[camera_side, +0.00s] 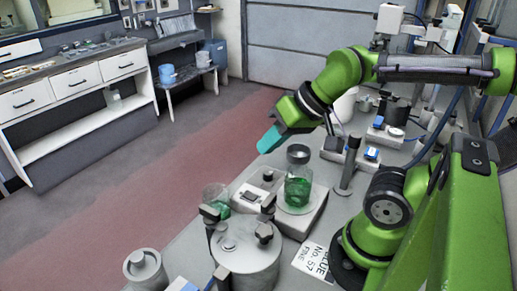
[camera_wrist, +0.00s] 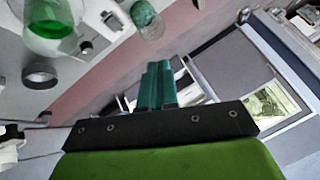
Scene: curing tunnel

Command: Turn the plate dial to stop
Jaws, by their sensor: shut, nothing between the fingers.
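The plate (camera_side: 311,216) is a pale, low box with a glass beaker of green liquid (camera_side: 297,190) on top. In the wrist view the dial (camera_wrist: 85,47) shows at upper left, right of the green beaker (camera_wrist: 52,30). The dial's pointer setting is too small to read. My gripper (camera_side: 268,140) has teal fingers, shut and empty, in the air above and behind the plate, apart from the dial. The fingers also show in the wrist view (camera_wrist: 158,72).
A dark round dish (camera_side: 298,153) stands behind the plate. A second glass beaker (camera_side: 215,196) stands left of the panel. A lidded metal vessel with clamps (camera_side: 245,255) stands in front. A short post (camera_side: 346,178) stands to the right. The floor beyond the bench is open.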

